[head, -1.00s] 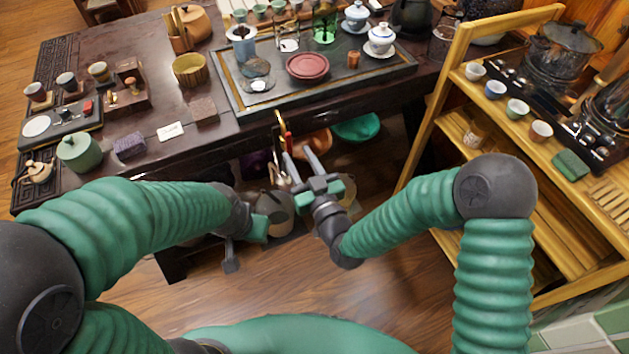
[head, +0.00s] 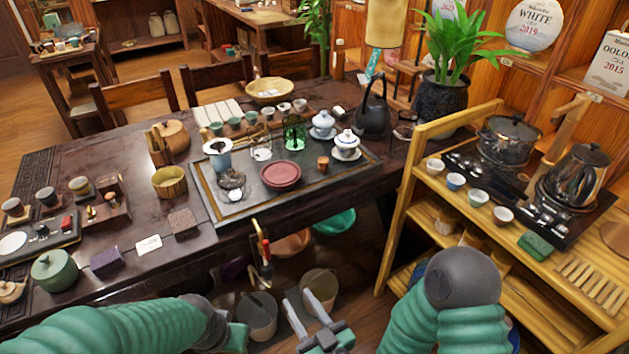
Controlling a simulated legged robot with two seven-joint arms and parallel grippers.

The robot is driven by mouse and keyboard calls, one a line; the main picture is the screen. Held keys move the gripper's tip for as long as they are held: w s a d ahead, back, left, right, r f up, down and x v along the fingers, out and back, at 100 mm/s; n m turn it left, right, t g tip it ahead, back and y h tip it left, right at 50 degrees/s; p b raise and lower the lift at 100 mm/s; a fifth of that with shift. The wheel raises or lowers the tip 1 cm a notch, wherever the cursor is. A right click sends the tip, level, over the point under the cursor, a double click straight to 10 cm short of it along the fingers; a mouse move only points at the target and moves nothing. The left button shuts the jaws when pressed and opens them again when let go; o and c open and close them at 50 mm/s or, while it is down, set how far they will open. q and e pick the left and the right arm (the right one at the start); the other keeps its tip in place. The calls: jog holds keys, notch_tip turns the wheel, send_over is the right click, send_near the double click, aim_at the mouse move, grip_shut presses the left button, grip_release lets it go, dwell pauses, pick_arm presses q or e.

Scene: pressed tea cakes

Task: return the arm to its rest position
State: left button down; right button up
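My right gripper (head: 305,312) shows at the bottom centre of the head view, in front of the dark tea table (head: 120,145). Its two grey fingers are spread apart with nothing between them. It is below the tabletop level, over the floor near two buckets. My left arm comes in from the bottom left and ends in a dark wrist and a green part at the bottom edge. The fingers of my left gripper are cut off or hidden, so its opening does not show.
A tea tray (head: 225,212) holds a red round dish (head: 281,176) and lidded cups. A wooden shelf cart (head: 395,225) with pots and cups stands at the right. Buckets (head: 257,316) and bowls sit under the table. Chairs stand behind it.

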jog(key=w+d+f+m+g+h, duration=0.1)
jog(key=d+f+g+h, duration=0.2)
jog(key=d, duration=0.4)
jog(key=w+d+f+g+h, duration=0.2)
jog(key=d+f+g+h, duration=0.15)
jog(key=d, duration=0.25)
jog(key=s+d+r+m+g+h, duration=0.4)
jog(key=s+d+m+g, duration=0.2)
jog(key=s+d, duration=0.6)
jog(key=w+p+v, duration=0.2)
jog(key=p+v, duration=0.8)
jog(key=w+d+r+p+v, duration=0.1)
jog(key=w+p+v, duration=0.1)
jog(key=p+v, duration=0.8)
jog(key=shift+w+p, duration=0.35)
jog(key=shift+p, duration=0.25)
